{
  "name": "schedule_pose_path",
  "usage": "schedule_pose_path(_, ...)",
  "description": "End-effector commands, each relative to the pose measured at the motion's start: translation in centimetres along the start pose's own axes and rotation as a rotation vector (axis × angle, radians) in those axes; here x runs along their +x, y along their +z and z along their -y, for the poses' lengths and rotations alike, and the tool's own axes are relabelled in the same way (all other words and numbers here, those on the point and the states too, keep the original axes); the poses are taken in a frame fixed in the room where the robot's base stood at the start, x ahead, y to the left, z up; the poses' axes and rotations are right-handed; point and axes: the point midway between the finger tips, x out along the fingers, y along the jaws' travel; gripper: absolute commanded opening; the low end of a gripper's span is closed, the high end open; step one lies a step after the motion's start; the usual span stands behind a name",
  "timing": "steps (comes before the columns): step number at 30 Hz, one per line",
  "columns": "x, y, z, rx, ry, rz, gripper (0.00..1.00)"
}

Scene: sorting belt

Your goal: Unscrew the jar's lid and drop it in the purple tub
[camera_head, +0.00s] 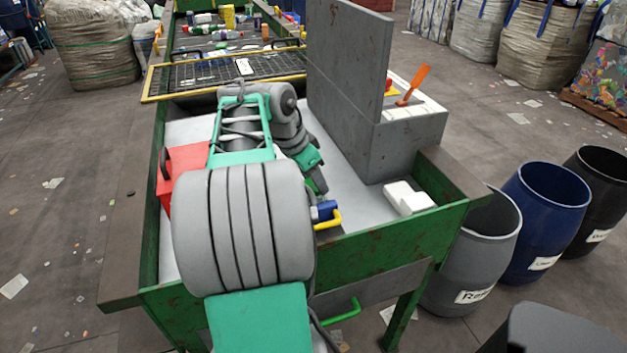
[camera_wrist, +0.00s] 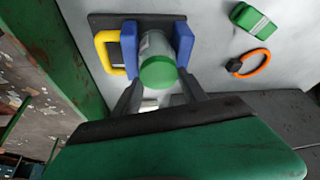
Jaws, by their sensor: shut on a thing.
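The jar (camera_wrist: 154,44) is clear or pale with a green lid (camera_wrist: 158,73), and stands between the two blue jaws (camera_wrist: 129,48) of a clamp with a yellow handle (camera_wrist: 103,52). My gripper (camera_wrist: 158,82) has its grey fingers on either side of the lid and is shut on it. The lid is still on the jar. In the head view my arm hides the jar and gripper; part of the blue clamp (camera_head: 324,210) shows by the table's front edge. I see no purple tub in either view.
A green block (camera_wrist: 253,20) and an orange loop (camera_wrist: 250,64) lie on the table near the clamp. A red box (camera_head: 182,170) stands left, a tall grey panel (camera_head: 345,80) and white blocks (camera_head: 408,198) right. Grey (camera_head: 475,255), blue (camera_head: 545,220) and black (camera_head: 597,190) barrels stand outside.

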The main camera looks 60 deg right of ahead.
Motion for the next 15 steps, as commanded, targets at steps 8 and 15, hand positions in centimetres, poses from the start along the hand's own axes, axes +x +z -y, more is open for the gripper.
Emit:
schedule_pose_path(8, 0.70, 0.46, -0.20, -0.103, -0.030, 0.008, 0.13)
schedule_pose_path(15, 0.81, 0.54, -0.23, -0.187, -0.063, 0.011, 0.13)
